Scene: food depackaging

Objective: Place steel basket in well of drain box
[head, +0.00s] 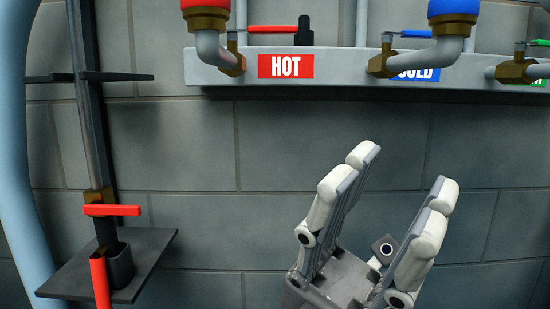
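My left gripper (404,172) is in the lower right middle of the head view, with its fingers pointing up. The light grey fingers are spread wide apart, with only the wall visible between them, so it is open and empty. I see no steel basket in this view. I cannot make out a drain box with a well either. My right gripper is not in view.
A grey block wall (190,150) stands behind. A pipe manifold (345,70) with HOT and COLD labels and valves runs across the top. At left, a dark post carries a red-handled valve (112,210) above a small dark shelf (145,262). A blue pipe (15,150) borders the left edge.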

